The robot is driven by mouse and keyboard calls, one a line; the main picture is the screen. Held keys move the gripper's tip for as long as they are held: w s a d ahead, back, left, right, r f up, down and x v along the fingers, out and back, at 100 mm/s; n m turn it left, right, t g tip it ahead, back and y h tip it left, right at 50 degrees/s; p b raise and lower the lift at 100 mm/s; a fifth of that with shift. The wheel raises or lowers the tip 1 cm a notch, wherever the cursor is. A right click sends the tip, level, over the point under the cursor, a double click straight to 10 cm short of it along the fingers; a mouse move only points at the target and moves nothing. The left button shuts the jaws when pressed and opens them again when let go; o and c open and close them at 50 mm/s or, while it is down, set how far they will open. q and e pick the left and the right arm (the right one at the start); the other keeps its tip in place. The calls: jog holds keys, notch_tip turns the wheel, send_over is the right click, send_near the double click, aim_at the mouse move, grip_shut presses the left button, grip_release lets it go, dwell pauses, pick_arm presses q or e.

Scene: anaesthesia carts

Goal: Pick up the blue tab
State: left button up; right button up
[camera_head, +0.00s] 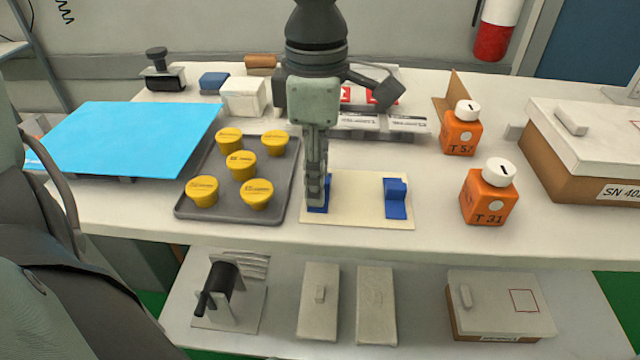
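Two blue tabs stand on a cream mat (360,212) in the middle of the table. The right blue tab (396,199) is fully in view, an L-shaped piece with a raised back part. The left blue tab (325,206) is mostly hidden behind the fingers of my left gripper (317,200). That gripper points straight down, with its fingertips at the left tab near the mat. Its fingers show edge-on, one behind the other, so I cannot tell whether they are closed on the tab. My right gripper is not in view.
A grey tray (230,209) with several yellow-lidded cups lies just left of the mat, beside a light blue sheet (130,135). Orange bottles (488,196) (461,133) stand to the right. Boxes and a grey rack (395,130) are behind. A lower shelf (415,300) holds more items.

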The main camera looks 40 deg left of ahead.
pick_arm(q)
grip_shut()
jog(key=shift+r, duration=0.15)
